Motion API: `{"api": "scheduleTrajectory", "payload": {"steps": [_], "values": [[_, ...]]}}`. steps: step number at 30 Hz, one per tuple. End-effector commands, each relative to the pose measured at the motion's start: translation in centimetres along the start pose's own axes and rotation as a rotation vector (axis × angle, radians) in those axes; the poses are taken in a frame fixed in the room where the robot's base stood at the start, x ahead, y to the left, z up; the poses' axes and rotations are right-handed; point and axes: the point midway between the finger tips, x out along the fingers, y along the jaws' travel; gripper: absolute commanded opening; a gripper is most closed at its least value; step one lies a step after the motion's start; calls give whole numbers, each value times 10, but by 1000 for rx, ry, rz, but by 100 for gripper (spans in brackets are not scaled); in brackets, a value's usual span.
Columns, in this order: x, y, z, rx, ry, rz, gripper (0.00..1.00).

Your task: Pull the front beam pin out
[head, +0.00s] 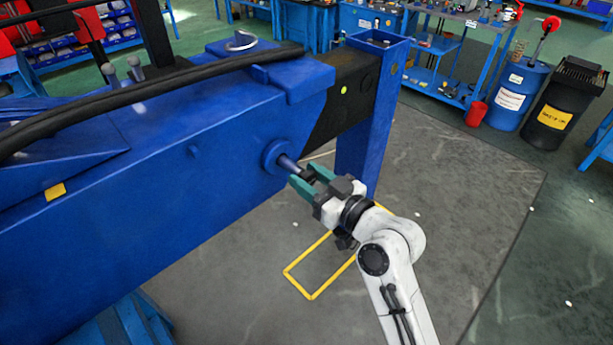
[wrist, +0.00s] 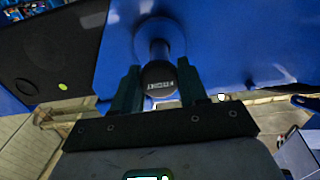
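The front beam pin (head: 289,164) sticks out of a round collar (head: 274,155) on the side of the blue beam (head: 200,175). Its bluish shaft shows between the collar and my gripper. In the wrist view its dark end cap (wrist: 159,82), with lettering that seems to read FRONT, sits between my two fingers. My gripper (head: 309,178), with teal fingers, is shut on the pin's outer end. In the wrist view the fingers (wrist: 160,88) lie against both sides of the cap, with no clear gap. The pin's inner end is hidden in the beam.
A blue post (head: 365,140) stands right of the pin, with a dark inner beam (head: 345,95) beside it. A yellow frame (head: 310,285) lies low beneath my gripper. Blue and black drums (head: 520,92) stand at the back right.

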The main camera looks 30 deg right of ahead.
Motion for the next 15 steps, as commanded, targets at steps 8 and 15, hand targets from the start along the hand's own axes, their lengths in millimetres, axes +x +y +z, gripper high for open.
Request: {"api": "scheduleTrajectory", "payload": {"steps": [8, 15], "values": [[-1, 0, 0, 0, 0, 1, 63], [-3, 0, 1, 0, 0, 1, 63]]}}
